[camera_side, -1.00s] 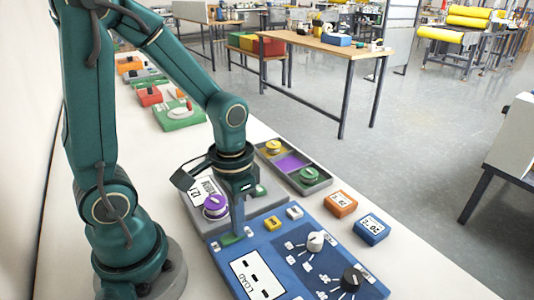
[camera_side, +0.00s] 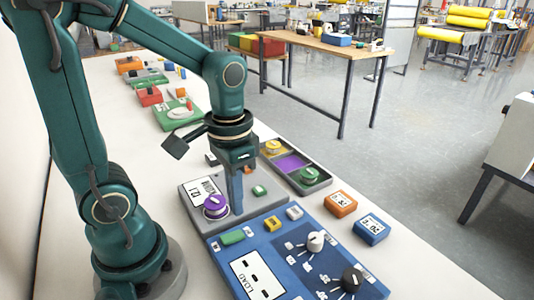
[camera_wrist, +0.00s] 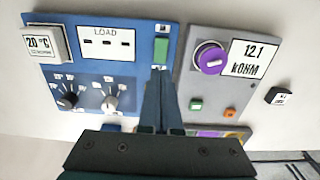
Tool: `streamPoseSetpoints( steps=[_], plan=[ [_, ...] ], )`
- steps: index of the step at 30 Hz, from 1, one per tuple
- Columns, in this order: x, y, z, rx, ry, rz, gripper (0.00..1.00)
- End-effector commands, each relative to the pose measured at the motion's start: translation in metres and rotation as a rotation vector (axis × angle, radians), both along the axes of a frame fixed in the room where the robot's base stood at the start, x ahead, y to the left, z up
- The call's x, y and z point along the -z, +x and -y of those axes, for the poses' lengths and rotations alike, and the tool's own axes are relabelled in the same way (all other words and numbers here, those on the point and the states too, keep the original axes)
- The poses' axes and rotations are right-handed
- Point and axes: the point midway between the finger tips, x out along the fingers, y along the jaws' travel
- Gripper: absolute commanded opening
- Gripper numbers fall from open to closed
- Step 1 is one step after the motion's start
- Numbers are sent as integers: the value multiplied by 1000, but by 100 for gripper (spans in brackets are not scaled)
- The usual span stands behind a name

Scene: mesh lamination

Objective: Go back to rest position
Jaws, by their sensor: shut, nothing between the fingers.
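My gripper (camera_side: 236,208) is shut and empty, pointing down above the grey panel (camera_side: 255,209) near its border with the blue panel (camera_side: 290,255). Its fingers are also together in the wrist view (camera_wrist: 160,78), with the tips near the green switch. The green switch (camera_side: 232,237) on the blue panel is uncovered, and it also shows in the wrist view (camera_wrist: 161,50). The gripper is apart from the purple knob (camera_side: 215,206) on the grey panel.
A tray (camera_side: 318,185) with yellow, purple and green compartments stands behind. An orange block (camera_side: 341,203) and a blue block (camera_side: 371,229) sit to the right. A white knob (camera_side: 315,241) and a black knob (camera_side: 352,279) stand up from the blue panel. Green devices (camera_side: 177,117) lie at the far left.

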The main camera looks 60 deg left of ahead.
Motion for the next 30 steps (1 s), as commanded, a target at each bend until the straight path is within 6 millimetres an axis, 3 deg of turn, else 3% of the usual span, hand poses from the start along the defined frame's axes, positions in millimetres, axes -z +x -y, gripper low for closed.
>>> streamPoseSetpoints(
  steps=[6,17,30],
  plan=[
    [-13,0,0,0,0,1,0],
    [-15,0,1,4,1,7,0],
    [-60,-14,19,51,19,371,0]
  ],
)
